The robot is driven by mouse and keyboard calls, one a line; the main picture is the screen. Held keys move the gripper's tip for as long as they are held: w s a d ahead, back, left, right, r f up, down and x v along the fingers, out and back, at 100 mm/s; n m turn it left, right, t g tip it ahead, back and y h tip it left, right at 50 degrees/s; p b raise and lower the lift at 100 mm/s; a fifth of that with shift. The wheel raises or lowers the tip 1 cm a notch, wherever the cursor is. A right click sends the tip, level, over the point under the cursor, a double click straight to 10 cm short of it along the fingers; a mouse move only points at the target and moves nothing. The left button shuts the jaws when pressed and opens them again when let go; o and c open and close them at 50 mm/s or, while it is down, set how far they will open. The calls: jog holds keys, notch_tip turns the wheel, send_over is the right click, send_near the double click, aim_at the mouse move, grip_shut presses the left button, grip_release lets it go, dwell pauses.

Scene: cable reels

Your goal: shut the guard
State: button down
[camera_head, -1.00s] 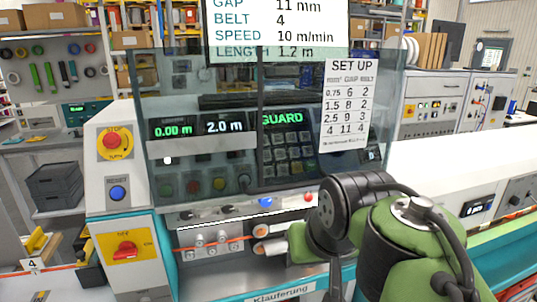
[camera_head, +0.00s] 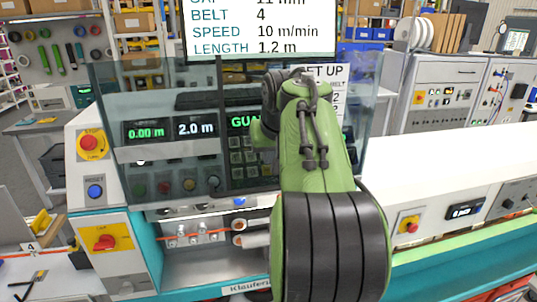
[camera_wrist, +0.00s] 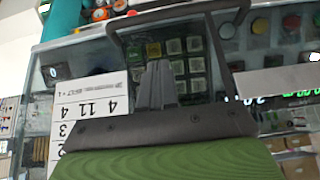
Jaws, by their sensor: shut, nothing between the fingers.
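The guard (camera_head: 105,105) is a clear tinted panel in front of the control displays in the head view. Its lower edge lies above the open bay with rollers (camera_head: 240,232), which shows uncovered. A display behind it reads "GUARD", partly hidden by my arm. My gripper (camera_wrist: 157,85) shows in the wrist view with its fingers together and empty, pointing at the keypad (camera_wrist: 185,65) behind the guard. A dark bar (camera_wrist: 180,14) crosses beyond the fingertips; I cannot tell whether they touch it. In the head view my arm hides the gripper.
Red stop button (camera_head: 90,143), blue reset button (camera_head: 95,191) and red-yellow switch (camera_head: 104,242) sit left of the bay. A "SET UP" sheet (camera_head: 341,75) is partly behind my arm. A white machine bench (camera_head: 430,170) extends to the right.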

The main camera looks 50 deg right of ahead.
jog(key=x, duration=0.4)
jog(key=shift+d+f, duration=0.2)
jog(key=shift+f, duration=0.05)
notch_tip(320, 180, down, 4)
jog(key=shift+s+a+f+b, duration=0.1)
jog(key=shift+a+f+b, duration=0.05)
jog(key=shift+b, duration=0.5)
